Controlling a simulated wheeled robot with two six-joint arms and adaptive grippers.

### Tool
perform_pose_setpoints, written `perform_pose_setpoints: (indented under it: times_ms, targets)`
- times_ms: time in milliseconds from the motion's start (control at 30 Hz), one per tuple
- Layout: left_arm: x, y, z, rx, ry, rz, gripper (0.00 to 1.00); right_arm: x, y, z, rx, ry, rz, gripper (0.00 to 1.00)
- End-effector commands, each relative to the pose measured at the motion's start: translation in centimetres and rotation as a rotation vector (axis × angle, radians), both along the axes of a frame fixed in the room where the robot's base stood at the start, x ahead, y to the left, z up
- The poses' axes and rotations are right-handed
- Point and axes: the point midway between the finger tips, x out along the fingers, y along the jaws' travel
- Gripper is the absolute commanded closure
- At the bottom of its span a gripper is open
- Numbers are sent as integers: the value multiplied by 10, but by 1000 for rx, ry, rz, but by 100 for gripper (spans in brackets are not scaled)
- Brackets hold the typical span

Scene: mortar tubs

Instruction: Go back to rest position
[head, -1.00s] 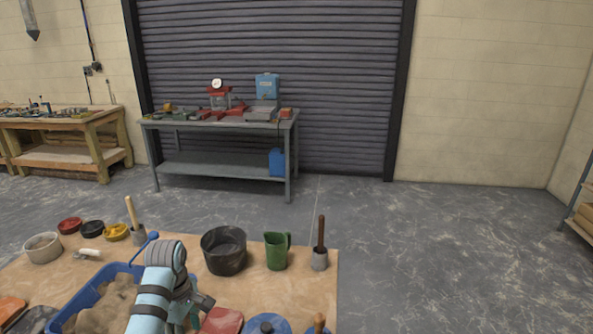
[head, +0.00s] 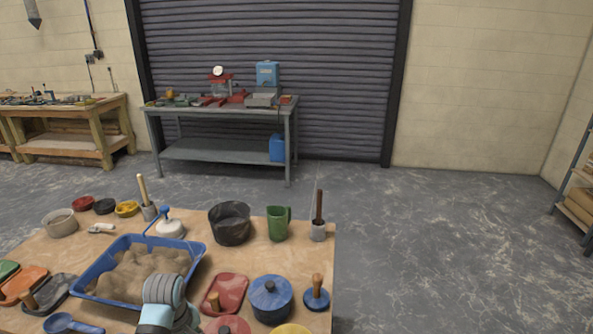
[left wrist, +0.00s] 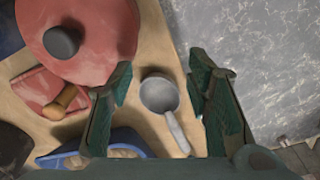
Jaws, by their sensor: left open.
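My left gripper (left wrist: 160,72) shows in the left wrist view with its two green fingers wide apart and nothing held between them. Below and between the fingers, a grey ladle-like scoop (left wrist: 158,93) lies on the wooden table. In the head view, part of my left arm (head: 165,300) shows at the bottom, in front of the blue sand tray (head: 195,252); the fingers cannot be made out there. My right gripper is in neither view.
The wooden table (head: 180,268) carries a black bucket (head: 230,224), a green jug (head: 278,223), a blue lidded pot (head: 270,298) and a red trowel board (head: 226,290). In the wrist view, a red lid (left wrist: 90,45) is close to the left finger. Open floor lies right of the table.

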Motion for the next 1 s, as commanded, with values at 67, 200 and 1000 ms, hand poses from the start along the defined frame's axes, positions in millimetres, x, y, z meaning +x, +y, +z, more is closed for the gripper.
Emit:
perform_pose_setpoints:
  times_ms: [67, 200, 1000]
  targets:
    - [-17, 2, -14, 13, -10, -68, 55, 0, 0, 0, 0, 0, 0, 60]
    - [-52, 4, -36, 44, -42, -228, 55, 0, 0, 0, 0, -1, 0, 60]
    - [-248, -3, -50, 240, -160, -1118, 55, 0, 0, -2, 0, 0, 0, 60]
